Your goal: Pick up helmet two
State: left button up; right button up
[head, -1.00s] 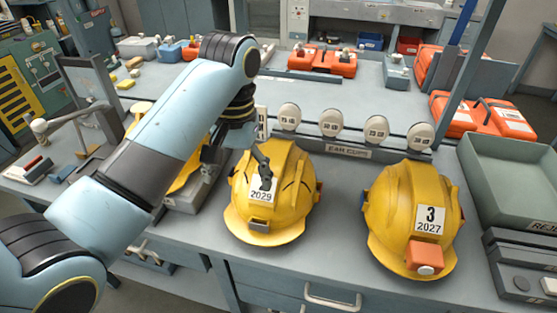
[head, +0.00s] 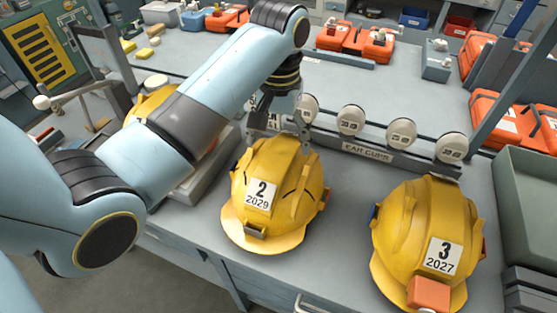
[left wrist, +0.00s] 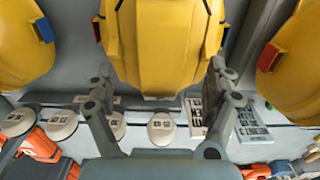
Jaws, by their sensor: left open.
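Helmet two (head: 285,185) is a yellow hard hat with a white label reading "2 2029". It sits upright on the grey bench, left of helmet three. My left gripper (head: 278,138) is open at the far side of helmet two, pointing down. In the left wrist view, helmet two (left wrist: 160,40) fills the top middle. The open fingers of my left gripper (left wrist: 160,82) stand apart on either side of its near end, with nothing held. Whether a finger touches the shell I cannot tell. My right gripper is not in view.
Helmet three (head: 408,225), labelled "3 2027", stands to the right with a gap between. Another yellow helmet (head: 150,103) is partly hidden behind my left arm. A row of round ear cups (head: 351,120) stands behind. A grey-green tray (head: 520,215) is at the right.

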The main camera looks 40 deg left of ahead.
aim_at(278, 156)
pick_arm(q)
jog(key=f, duration=0.2)
jog(key=f+p, duration=0.1)
jog(key=f, duration=0.1)
jog(key=shift+s, duration=0.2)
jog(key=shift+a+f, duration=0.1)
jog(key=shift+f, duration=0.25)
jog(key=shift+c, duration=0.3)
jog(key=c, duration=1.6)
jog(key=shift+r, duration=0.1)
grip_shut()
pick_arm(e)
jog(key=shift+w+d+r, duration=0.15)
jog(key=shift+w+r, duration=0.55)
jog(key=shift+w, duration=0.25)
pick_arm(q)
jog(key=shift+w+r, duration=0.1)
jog(key=shift+w, duration=0.05)
